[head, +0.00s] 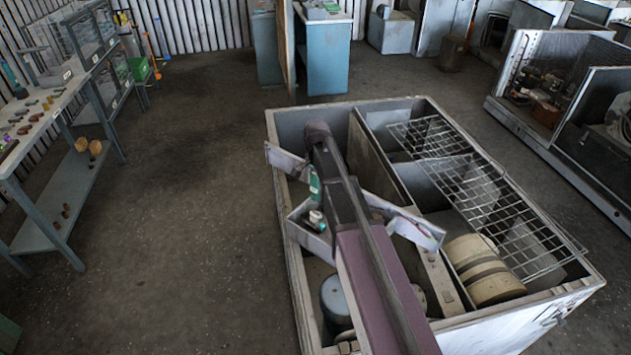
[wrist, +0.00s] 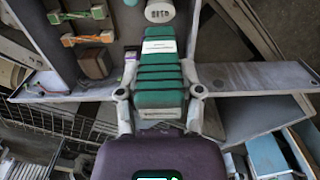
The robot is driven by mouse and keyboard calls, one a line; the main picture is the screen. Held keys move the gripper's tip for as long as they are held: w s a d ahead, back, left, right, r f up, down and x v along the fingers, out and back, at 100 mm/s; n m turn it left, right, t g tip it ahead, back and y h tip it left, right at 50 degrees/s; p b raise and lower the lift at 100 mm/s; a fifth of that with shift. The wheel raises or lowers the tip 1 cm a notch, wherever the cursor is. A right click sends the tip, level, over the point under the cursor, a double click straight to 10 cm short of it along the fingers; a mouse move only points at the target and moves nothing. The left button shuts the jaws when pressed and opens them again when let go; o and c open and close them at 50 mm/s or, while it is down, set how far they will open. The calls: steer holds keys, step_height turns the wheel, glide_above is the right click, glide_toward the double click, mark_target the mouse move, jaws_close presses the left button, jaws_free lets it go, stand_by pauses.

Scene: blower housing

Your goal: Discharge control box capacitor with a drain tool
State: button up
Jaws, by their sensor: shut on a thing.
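My gripper (wrist: 160,72) is shut on a green ribbed tool (wrist: 160,100) with a white label, apparently the drain tool. Its far end reaches towards a pale round part with dark lettering (wrist: 160,11), which may be the capacitor. I cannot tell whether they touch. The grey control box (wrist: 107,22) holds this round part, green and orange strip-like parts (wrist: 85,26) and a brown block (wrist: 95,63). In the head view my arm covers much of the control box (head: 312,240), and my fingertips are not clear there.
The open metal blower housing (head: 285,235) surrounds the work. A wire rack (head: 470,185) and a cream cylinder (head: 480,262) lie on its right side. A workbench with small items (head: 50,110) stands at left. The floor (head: 190,200) between is clear.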

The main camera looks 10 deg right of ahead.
mark_target(316, 195)
steer(key=shift+f+b, duration=2.55)
steer(key=shift+f, duration=0.15)
steer(key=shift+s+a+f+b, duration=0.1)
steer(key=shift+f+b, duration=0.6)
stand_by(2.1)
steer(key=shift+r, duration=0.1)
stand_by(0.5)
steer(key=shift+r+p, duration=3.45)
steer(key=shift+p, duration=0.1)
steer(key=shift+f, duration=0.15)
